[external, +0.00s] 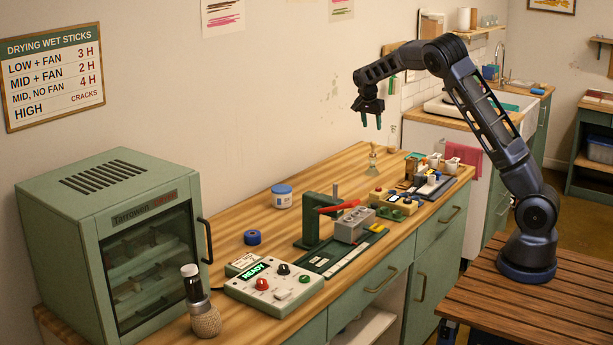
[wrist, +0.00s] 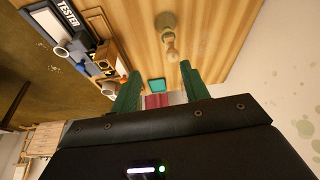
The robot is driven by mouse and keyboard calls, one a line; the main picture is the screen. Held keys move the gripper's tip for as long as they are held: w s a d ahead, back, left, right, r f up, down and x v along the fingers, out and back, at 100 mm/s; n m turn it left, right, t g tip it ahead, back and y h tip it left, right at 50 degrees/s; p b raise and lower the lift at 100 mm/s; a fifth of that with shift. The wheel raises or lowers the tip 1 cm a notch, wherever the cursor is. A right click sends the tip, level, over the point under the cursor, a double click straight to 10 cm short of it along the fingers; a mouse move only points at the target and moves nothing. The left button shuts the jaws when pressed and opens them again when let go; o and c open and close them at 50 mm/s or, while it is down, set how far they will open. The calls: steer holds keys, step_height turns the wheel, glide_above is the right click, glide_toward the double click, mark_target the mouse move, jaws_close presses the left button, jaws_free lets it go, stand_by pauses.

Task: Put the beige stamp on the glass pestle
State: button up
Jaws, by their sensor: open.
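Small pale pieces (external: 452,165) stand among the items at the worktop's far right end, too small to tell apart.
A blue-lidded jar (external: 282,197), a green press with a red lever (external: 312,222), a control box (external: 272,288) and a drying oven (external: 110,245) stand further left. The tester board (wrist: 66,20) lies left in the wrist view. Bare worktop (wrist: 222,35) lies right of the pestle there.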

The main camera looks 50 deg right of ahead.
steer(key=s+a+r+n+t+y, duration=0.1)
steer(key=s+a+r+n, duration=0.2)
steer(key=s+a+r, duration=0.45)
steer(key=s+a+r+n+t+y, duration=0.1)
steer(key=s+a+r+n+y, duration=0.3)
steer(key=s, duration=0.7)
steer(key=s+a+r+n+t+h, duration=0.15)
steer(key=s+a+r, duration=0.25)
steer(key=s+a, duration=0.45)
steer(key=s+a+f+n, duration=0.2)
steer(key=s+a+n, duration=0.2)
steer(key=s, duration=0.8)
steer(key=s+a+f+n, duration=0.2)
steer(key=s+a+n, duration=0.2)
steer(key=s, duration=0.9)
steer(key=shift+a+n+t, duration=0.35)
steer(key=shift+a, duration=0.35)
